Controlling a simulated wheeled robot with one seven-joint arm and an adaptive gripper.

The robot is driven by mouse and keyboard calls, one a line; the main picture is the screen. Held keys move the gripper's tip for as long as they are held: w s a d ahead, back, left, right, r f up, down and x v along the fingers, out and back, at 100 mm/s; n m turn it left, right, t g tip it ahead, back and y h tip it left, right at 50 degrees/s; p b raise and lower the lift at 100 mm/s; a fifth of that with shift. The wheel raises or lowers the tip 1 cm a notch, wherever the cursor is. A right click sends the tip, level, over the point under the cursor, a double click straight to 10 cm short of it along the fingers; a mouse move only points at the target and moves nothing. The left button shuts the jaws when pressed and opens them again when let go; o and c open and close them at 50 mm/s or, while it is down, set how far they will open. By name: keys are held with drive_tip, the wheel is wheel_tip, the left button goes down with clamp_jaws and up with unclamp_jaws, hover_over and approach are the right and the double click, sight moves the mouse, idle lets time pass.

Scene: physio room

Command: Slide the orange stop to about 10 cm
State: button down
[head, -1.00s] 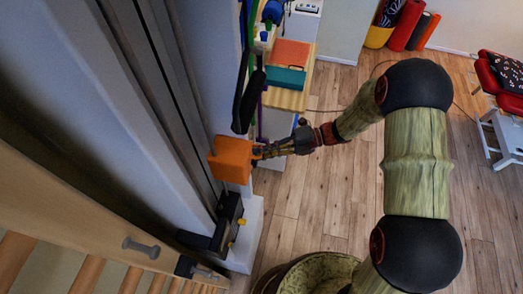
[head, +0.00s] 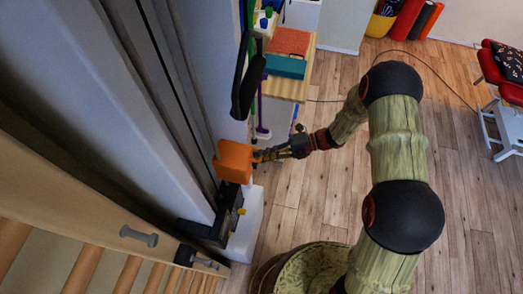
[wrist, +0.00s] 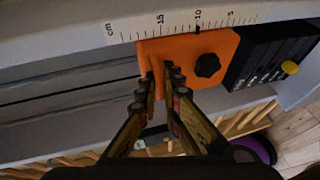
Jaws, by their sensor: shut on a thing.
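The orange stop (head: 234,161) is a block on the grey rail (head: 170,80), just above a black end block (head: 226,212). In the wrist view the stop (wrist: 190,48) has a black knob (wrist: 207,65) and a thin upright tab (wrist: 157,78). A white scale (wrist: 180,24) in cm runs along its upper edge, marked 15, 10 and 5. A small black mark shows at the 10. The stop spans from left of the 15 to near the 5. My gripper (head: 262,154) reaches in from the right; its fingers (wrist: 161,74) are shut on the tab.
A black block with a yellow knob (wrist: 290,67) sits right beside the stop. Hanging straps and a dark handle (head: 247,95) are close above my gripper. A wooden shelf (head: 290,88) stands behind. Wooden bars lie at lower left.

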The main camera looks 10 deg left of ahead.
drive_tip(key=shift+r, duration=0.1)
drive_tip(key=c, duration=2.3)
unclamp_jaws()
drive_tip(key=shift+d, duration=0.1)
drive_tip(key=v, duration=1.2)
